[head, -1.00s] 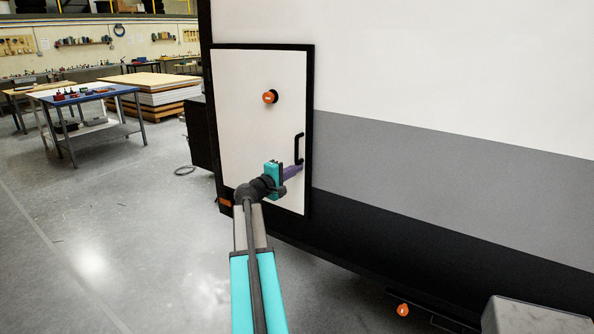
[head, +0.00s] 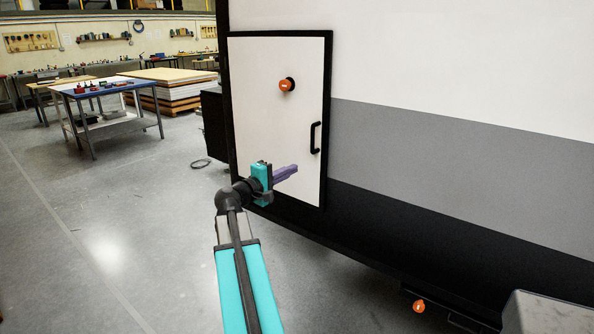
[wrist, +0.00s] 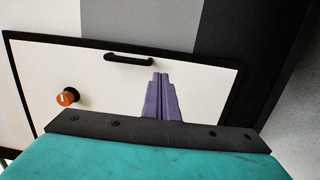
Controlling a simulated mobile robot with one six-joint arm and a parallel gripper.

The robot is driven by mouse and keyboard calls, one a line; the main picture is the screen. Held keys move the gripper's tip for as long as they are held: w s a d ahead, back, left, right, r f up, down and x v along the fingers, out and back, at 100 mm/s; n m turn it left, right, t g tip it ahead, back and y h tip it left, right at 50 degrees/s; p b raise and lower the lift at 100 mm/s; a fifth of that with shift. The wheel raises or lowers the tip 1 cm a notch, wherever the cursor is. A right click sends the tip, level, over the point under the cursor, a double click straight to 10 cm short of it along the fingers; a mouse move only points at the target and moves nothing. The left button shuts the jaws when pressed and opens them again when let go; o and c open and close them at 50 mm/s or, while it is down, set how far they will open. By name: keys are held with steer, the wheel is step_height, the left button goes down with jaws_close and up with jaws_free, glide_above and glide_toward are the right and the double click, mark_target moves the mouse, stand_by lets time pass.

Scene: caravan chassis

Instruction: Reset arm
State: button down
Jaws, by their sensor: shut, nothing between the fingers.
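My gripper (head: 296,168) is at the end of my teal arm, in front of the lower part of a white door panel with a black frame (head: 262,130). Its purple fingers are together and empty. In the wrist view the shut fingers (wrist: 160,78) point towards the panel (wrist: 205,85), to the right of and below the black handle (wrist: 128,58). In the head view the handle (head: 315,137) is above and right of the fingertips, apart from them. The panel looks closed.
An orange knob (head: 287,85) is on the upper panel. Another orange knob (head: 418,306) is low under the caravan body (head: 460,160). A blue-topped workbench (head: 100,92) and stacked boards (head: 165,80) stand at back left. The floor (head: 110,220) on the left is clear.

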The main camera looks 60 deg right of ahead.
steer(key=shift+a, duration=0.6)
steer(key=shift+w, duration=0.15)
